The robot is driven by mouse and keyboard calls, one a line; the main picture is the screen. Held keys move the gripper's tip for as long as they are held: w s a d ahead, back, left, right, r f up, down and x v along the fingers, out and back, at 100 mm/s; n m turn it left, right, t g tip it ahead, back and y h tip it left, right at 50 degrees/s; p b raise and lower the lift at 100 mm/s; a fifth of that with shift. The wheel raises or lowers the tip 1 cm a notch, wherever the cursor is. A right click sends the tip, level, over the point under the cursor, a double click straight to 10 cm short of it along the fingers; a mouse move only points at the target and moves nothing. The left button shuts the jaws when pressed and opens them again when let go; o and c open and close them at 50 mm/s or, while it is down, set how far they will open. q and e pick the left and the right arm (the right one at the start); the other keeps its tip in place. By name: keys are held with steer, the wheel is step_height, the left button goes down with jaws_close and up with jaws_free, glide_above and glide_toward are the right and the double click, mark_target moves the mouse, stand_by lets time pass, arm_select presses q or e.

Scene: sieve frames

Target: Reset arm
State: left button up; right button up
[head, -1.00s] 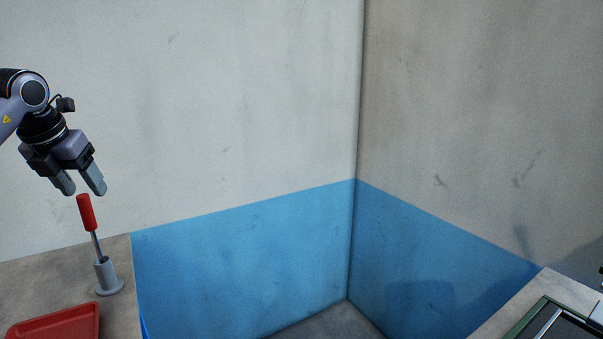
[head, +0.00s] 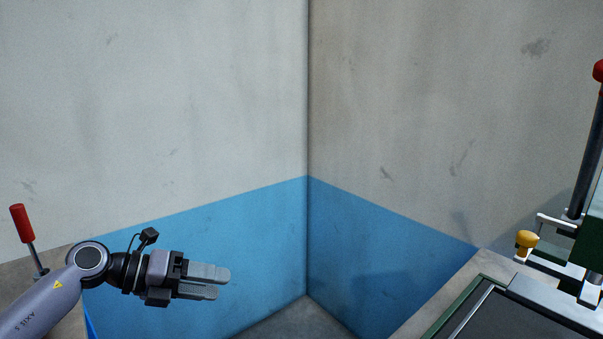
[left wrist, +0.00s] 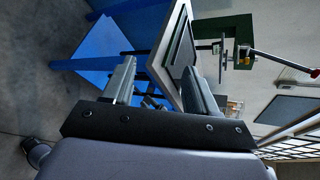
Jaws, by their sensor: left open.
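My left gripper (head: 222,282) reaches in from the lower left in the head view, pointing right in front of the blue wall band. Its two fingers are apart with nothing between them. In the left wrist view its fingers (left wrist: 160,88) also stand wide apart and empty. My right gripper is in neither view.
A green-edged machine bed (head: 470,318) sits at the lower right. A post with a red knob (head: 599,72) and a yellow knob (head: 526,239) rise beside it. Concrete walls meet in a corner behind. A blue table (left wrist: 92,68) shows in the left wrist view.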

arm_select(q)
steer(key=s+d+f+n+t+h, duration=0.45)
steer(key=d+n+t, duration=0.2)
steer(key=n, duration=0.45)
steer(key=s+a+f+n+y, duration=0.4)
steer(key=s+f+n+y, duration=0.3)
steer(key=s+f+n, duration=0.3)
steer(key=s+a+f+n+y, duration=0.5)
steer(key=s+f+n+y, duration=0.2)
steer(key=s+f+n, duration=0.4)
step_height(320, 180, down, 3)
steer(key=n, duration=0.2)
steer(key=shift+a+n+y, duration=0.3)
steer(key=shift+y, duration=0.05)
steer(key=shift+g, duration=0.25)
